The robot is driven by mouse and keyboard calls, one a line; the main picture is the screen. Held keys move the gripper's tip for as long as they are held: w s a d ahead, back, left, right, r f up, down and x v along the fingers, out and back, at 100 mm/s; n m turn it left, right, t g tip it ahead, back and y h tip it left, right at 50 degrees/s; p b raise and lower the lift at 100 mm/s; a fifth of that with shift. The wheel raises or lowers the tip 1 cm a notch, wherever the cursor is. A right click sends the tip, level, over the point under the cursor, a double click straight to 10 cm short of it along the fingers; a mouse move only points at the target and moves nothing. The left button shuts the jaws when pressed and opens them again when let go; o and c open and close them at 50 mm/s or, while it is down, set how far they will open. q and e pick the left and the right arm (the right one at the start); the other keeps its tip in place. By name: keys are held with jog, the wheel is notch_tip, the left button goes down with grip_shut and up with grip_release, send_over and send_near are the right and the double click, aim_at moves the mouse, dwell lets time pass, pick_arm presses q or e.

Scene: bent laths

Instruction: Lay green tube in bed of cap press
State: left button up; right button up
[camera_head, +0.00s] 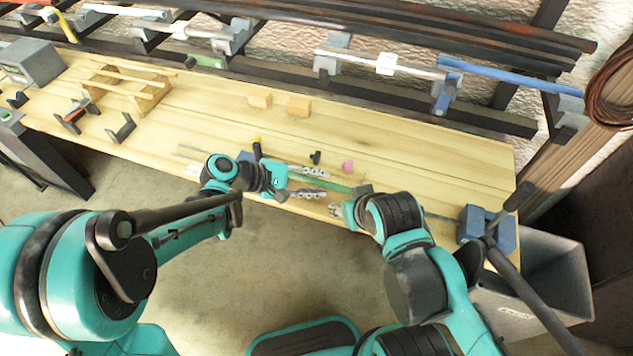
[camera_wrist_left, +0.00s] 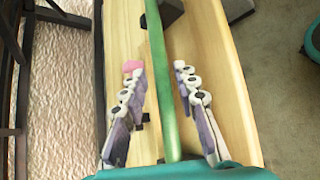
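The green tube (camera_head: 326,184) lies lengthwise along the front of the wooden bench. My left gripper (camera_head: 326,182) is open, with one finger on each side of it. In the left wrist view the tube (camera_wrist_left: 157,75) runs between the spread fingertips (camera_wrist_left: 155,68), with a gap on both sides. A dark grey block (camera_head: 362,190) sits at the tube's right end. My right gripper (camera_head: 335,209) is at the bench's front edge near this end; its finger opening is unclear. A blue clamp-like block (camera_head: 486,226) with dark levers, perhaps part of the cap press, stands at the bench's right end.
A pink piece (camera_head: 347,166) and a small black piece (camera_head: 315,157) lie behind the tube. Two wooden blocks (camera_head: 298,105) lie farther back. A wooden rack (camera_head: 150,95) stands at the left. A grey bin (camera_head: 545,285) is beyond the right end. The bench's back right is clear.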

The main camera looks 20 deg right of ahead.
pick_arm(q)
jog(key=shift+r, duration=0.2)
jog(key=shift+a+r+p, duration=0.15)
jog(key=shift+r+p, duration=0.1)
jog(key=shift+p, duration=0.1)
jog(key=p+v, duration=0.3)
jog(key=v, duration=0.8)
jog(key=shift+a, duration=0.3)
jog(key=shift+s+a, duration=0.1)
jog(key=shift+s, duration=0.05)
jog(key=s+a+m+t+y, duration=0.3)
jog(key=a+y, duration=0.3)
jog(key=a, duration=0.4)
jog(key=s+a+r+m+t+y, duration=0.1)
jog(key=s+a+m+t+y, duration=0.2)
jog(key=a, duration=0.7)
jog(key=s+m+y, duration=0.1)
jog(key=s+y, duration=0.1)
jog(key=s, duration=0.1)
jog(key=shift+s+a+m+t+y, duration=0.25)
jog(key=shift+s+m+t+y, duration=0.05)
jog(key=shift+m+y, duration=0.1)
